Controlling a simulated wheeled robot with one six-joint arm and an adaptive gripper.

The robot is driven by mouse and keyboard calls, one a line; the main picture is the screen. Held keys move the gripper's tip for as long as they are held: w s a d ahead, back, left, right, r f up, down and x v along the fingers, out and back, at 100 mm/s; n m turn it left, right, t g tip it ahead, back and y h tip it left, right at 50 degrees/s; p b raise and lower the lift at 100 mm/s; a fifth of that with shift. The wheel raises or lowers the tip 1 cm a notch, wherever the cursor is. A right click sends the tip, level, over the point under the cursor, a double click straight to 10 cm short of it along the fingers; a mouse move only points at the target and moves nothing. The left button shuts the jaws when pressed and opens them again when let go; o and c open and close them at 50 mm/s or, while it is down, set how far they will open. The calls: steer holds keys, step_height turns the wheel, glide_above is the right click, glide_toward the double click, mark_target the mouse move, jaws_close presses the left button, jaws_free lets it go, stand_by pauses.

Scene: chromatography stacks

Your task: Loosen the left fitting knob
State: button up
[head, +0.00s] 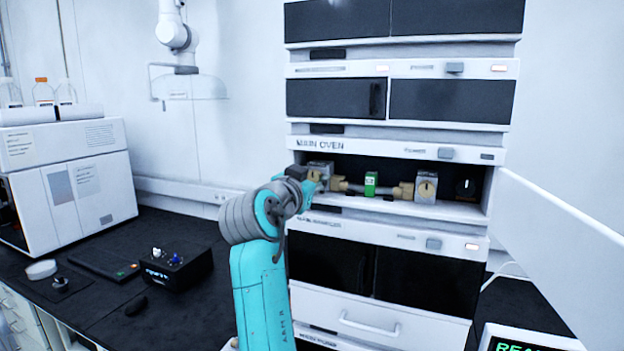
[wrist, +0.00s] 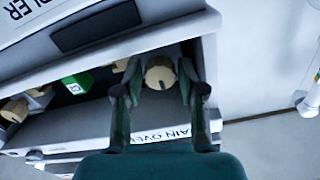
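The left fitting's knob, round and beige with a dark slot mark, shows in the wrist view (wrist: 160,75). My gripper (wrist: 160,80) has its two fingers on either side of it, with a gap visible between fingers and knob. I cannot tell whether the tips reach past its face. In the head view the left fitting block (head: 321,168) sits at the left end of the MAIN OVEN bay. My gripper (head: 311,183) is in front of it and hides part of it.
The right fitting (head: 425,188) with a brass-coloured knob (head: 403,191) is at the bay's right. The open oven door (head: 560,240) swings out at the right. Shelf edges lie just above and below the bay. A black bench (head: 110,310) with a small vial block (head: 177,268) is at left.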

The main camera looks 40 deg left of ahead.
jaws_close()
steer(key=n, duration=0.5)
steer(key=shift+n, duration=0.4)
steer(key=n, duration=1.1)
steer(key=shift+a+f+n, duration=0.1)
steer(key=shift+n, duration=0.2)
steer(key=n, duration=0.5)
steer(key=shift+n, duration=0.3)
